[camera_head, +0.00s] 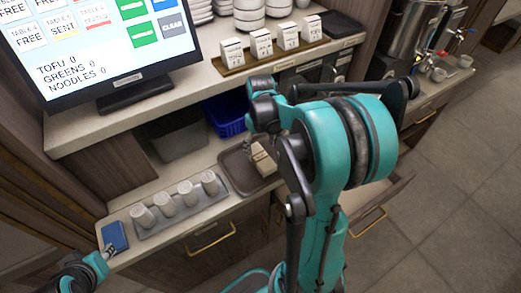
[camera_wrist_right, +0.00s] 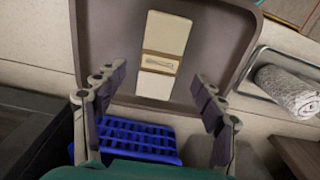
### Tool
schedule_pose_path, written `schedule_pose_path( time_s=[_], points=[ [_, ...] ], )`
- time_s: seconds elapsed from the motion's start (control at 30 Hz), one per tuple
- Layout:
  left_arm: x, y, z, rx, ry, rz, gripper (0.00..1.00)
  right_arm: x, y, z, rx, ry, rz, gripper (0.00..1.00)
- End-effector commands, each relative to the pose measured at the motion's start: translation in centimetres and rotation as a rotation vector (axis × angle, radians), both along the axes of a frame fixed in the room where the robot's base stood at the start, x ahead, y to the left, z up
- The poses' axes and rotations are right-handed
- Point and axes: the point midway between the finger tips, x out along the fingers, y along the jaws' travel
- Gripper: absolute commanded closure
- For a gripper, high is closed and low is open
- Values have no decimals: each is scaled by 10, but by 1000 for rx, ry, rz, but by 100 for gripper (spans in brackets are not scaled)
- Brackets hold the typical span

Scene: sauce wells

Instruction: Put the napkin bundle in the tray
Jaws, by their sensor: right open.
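The napkin bundle (camera_head: 263,158), a cream flat bundle with a brown band, lies in the brown tray (camera_head: 238,176) on the lower counter. In the right wrist view the bundle (camera_wrist_right: 163,55) lies flat on the floor of the tray (camera_wrist_right: 92,30), inside its rim. My right gripper (camera_wrist_right: 158,78) is open and empty, its fingers spread on either side of the bundle's near end and apart from it. In the head view my right gripper (camera_head: 268,133) is over the tray, partly hidden by my arm. My left gripper (camera_head: 108,252) is at the lower left; its jaws are too small to read.
A grey tray (camera_head: 176,216) with several rolled white towels (camera_head: 165,203) stands left of the brown tray. A blue pad (camera_head: 115,237) lies near my left gripper. A blue basket (camera_head: 228,113) is behind, under the shelf. A screen (camera_head: 100,40) stands above.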

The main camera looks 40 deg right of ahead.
Motion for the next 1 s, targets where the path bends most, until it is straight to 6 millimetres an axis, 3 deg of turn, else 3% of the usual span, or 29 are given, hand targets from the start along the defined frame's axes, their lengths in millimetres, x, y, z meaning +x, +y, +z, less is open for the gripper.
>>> schedule_pose_path(
  time_s=[0.03,0.2,0.43,0.53,0.67,0.8,1.0],
  points=[
    [0,0,8,0,0,0,68,0,0,16,0,0,0,30],
    [0,0,18,0,0,0,68,0,0,51,0,0,0,30],
    [0,0,23,0,0,0,68,0,1,75,-1,-2,1,30],
    [0,0,23,0,0,0,68,-3,12,82,-10,-25,8,30],
    [0,0,23,0,0,0,68,-13,45,96,-39,-114,22,30],
    [0,0,23,0,0,0,68,-33,93,109,-66,-266,43,30],
    [0,0,23,0,0,0,68,-64,147,111,-57,-476,62,30]
  ],
)
